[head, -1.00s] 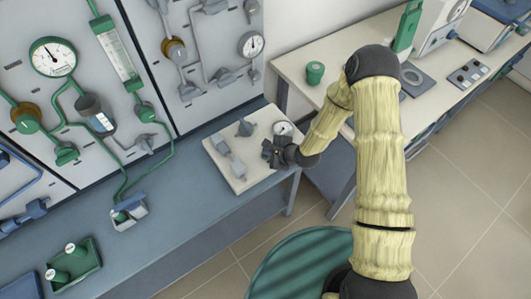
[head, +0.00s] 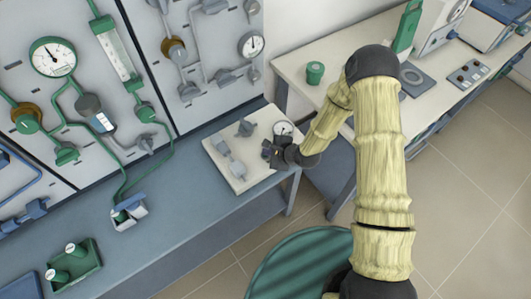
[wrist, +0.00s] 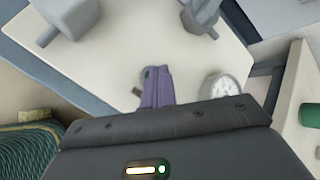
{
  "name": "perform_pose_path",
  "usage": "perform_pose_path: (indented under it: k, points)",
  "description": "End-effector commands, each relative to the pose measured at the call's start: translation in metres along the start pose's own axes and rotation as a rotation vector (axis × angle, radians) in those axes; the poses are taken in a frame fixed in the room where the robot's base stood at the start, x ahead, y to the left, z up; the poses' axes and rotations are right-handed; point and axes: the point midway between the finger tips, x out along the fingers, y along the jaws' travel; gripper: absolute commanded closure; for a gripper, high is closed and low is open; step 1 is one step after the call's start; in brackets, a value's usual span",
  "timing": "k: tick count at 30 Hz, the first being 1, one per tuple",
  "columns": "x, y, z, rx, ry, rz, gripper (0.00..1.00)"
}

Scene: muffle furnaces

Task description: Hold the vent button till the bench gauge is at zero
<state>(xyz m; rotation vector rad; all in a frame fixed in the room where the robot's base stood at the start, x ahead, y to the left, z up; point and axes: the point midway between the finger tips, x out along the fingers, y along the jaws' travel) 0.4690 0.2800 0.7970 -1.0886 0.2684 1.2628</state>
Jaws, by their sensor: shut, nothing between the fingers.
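A white bench plate (head: 222,153) carries grey fittings and the small round bench gauge (head: 283,128) near its right corner. The gauge also shows in the wrist view (wrist: 226,84), its lower part cut off by my gripper's body; its needle is too small to read. My gripper (head: 266,153) is shut and empty, with its fingertips low over the plate's right part, left of and nearer than the gauge. In the wrist view the fingers (wrist: 157,86) point at the plate. I cannot make out the vent button clearly; the fingers may cover it, and contact cannot be told.
Grey fittings (head: 237,168) stand on the plate left of my gripper. A panel with gauges and pipes rises behind the blue bench (head: 190,215). A green tray (head: 86,262) sits at lower left. A pale table (head: 335,62) with a green pot (head: 315,72) stands at upper right.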

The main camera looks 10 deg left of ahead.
Motion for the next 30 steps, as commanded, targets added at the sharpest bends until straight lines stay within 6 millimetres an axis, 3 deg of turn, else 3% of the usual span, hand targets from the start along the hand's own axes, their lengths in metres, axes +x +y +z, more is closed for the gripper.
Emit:
perform_pose_path:
  k: [30]
  points:
    - [-0.012, -0.009, 0.009, 0.0, 0.0, 0.001, 1.0]
